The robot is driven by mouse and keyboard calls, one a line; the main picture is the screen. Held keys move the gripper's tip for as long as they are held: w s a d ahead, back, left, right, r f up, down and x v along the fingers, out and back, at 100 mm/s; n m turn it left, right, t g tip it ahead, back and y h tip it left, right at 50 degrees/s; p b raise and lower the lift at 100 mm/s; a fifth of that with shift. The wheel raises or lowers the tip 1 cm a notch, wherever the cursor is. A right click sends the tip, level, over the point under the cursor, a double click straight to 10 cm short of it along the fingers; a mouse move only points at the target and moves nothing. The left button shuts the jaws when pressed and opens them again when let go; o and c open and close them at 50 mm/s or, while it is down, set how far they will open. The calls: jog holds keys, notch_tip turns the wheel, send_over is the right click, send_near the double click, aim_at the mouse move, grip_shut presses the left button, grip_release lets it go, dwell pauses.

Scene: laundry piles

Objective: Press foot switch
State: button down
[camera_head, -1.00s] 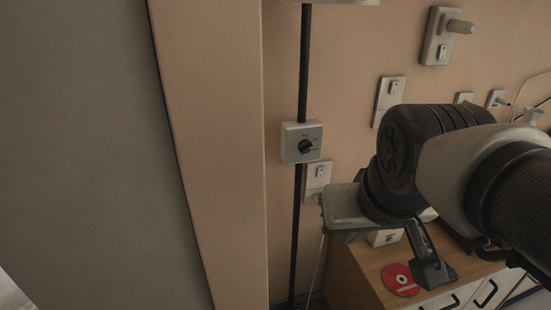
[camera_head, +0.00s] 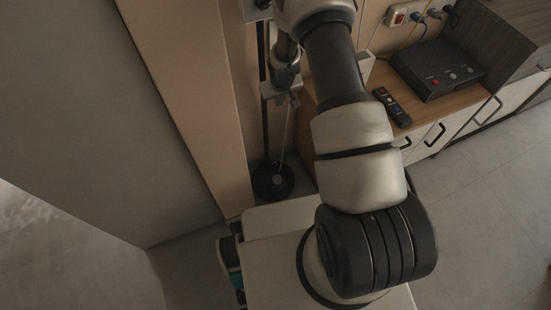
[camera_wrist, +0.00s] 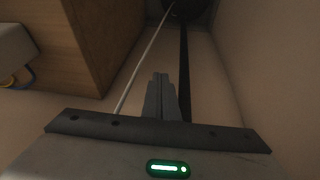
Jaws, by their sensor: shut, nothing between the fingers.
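A round black disc (camera_head: 272,181) lies on the floor at the foot of a black pole (camera_head: 264,130). I cannot make out a separate foot switch; a small lighter spot shows on the disc. In the wrist view the disc (camera_wrist: 183,8) is partly cut off at the top edge. My gripper (camera_wrist: 160,80) is shut and empty, its fingers pointing down towards the disc, beside the pole and apart from the disc.
A wooden cabinet (camera_head: 440,128) stands to the right, with a black remote (camera_head: 392,107) and a dark box (camera_head: 437,71) on top. The wall corner (camera_head: 190,95) is close on the left.

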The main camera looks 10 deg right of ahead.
jog(key=s+f, duration=0.4)
jog(key=f, duration=0.4)
jog(key=s+a+f+p, duration=0.1)
jog(key=s+f, duration=0.3)
jog(key=f, duration=0.5)
jog(key=s+a+f+y, duration=0.1)
jog(key=s+f, duration=0.4)
jog(key=f, duration=0.4)
jog(key=shift+f+n+g, duration=0.25)
jog(key=shift+n+g, duration=0.15)
jog(key=b, duration=0.5)
send_over(277, 178)
jog(key=s, duration=0.1)
notch_tip(277, 178, down, 12)
jog(key=shift+s+f, duration=0.1)
jog(key=shift+f, duration=0.05)
jog(key=shift+f+b, duration=0.45)
jog(key=shift+f, duration=0.2)
